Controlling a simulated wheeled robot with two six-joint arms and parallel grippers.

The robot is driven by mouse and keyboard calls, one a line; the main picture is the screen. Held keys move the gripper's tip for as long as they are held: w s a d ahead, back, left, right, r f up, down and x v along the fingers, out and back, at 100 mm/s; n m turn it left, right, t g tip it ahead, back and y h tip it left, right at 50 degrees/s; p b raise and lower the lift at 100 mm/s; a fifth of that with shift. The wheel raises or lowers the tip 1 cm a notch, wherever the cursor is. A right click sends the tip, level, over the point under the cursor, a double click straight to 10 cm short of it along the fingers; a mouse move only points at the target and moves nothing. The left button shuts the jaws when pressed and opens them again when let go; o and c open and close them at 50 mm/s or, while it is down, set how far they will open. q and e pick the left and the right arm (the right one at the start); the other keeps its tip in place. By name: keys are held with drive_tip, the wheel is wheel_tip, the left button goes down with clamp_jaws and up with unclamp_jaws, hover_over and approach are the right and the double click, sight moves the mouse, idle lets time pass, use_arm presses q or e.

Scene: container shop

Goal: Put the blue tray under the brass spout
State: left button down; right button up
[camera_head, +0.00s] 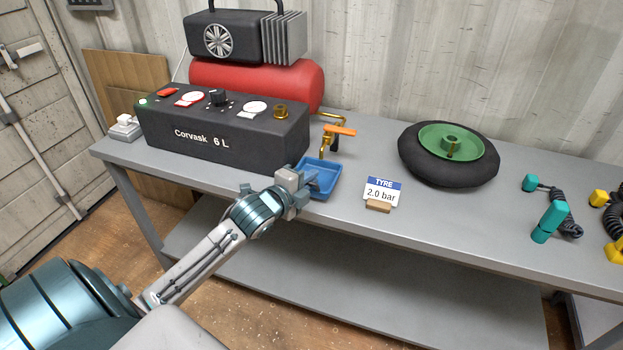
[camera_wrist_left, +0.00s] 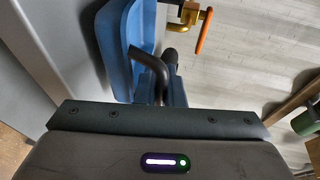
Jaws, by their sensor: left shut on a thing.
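The blue tray (camera_head: 323,174) is at the front part of the bench, just right of the dark compressor box. My left gripper (camera_head: 311,184) is shut on the tray at its near side; in the left wrist view a dark bent handle lies between the fingers, beside the blue tray (camera_wrist_left: 121,40). The brass spout (camera_head: 328,140) with its orange lever stands just behind the tray, and it also shows in the left wrist view (camera_wrist_left: 188,14). I cannot tell whether the tray touches the bench. My right gripper is not in view.
The dark box (camera_head: 225,130) with gauges stands left of the tray, with a red tank (camera_head: 290,84) behind. A tyre sign (camera_head: 381,193) stands to the right. A black wheel with green hub (camera_head: 450,155) and teal coiled-hose fittings (camera_head: 550,222) lie farther right.

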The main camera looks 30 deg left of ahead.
use_arm(q)
drive_tip(key=shift+w+a+f, duration=0.1)
drive_tip(key=shift+w+f, duration=0.2)
drive_tip(key=shift+w, duration=0.2)
drive_tip(key=shift+w+a+f, duration=0.1)
drive_tip(key=shift+w+f, duration=0.15)
drive_tip(key=shift+w, duration=0.2)
drive_tip(key=shift+f, duration=0.25)
drive_tip(key=shift+s+r, duration=0.1)
drive_tip(key=shift+s, duration=0.05)
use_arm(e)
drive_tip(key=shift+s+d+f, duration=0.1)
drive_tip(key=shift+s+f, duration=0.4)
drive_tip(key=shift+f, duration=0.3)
use_arm(q)
drive_tip(key=c, duration=1.5)
unclamp_jaws()
drive_tip(key=shift+c, duration=0.2)
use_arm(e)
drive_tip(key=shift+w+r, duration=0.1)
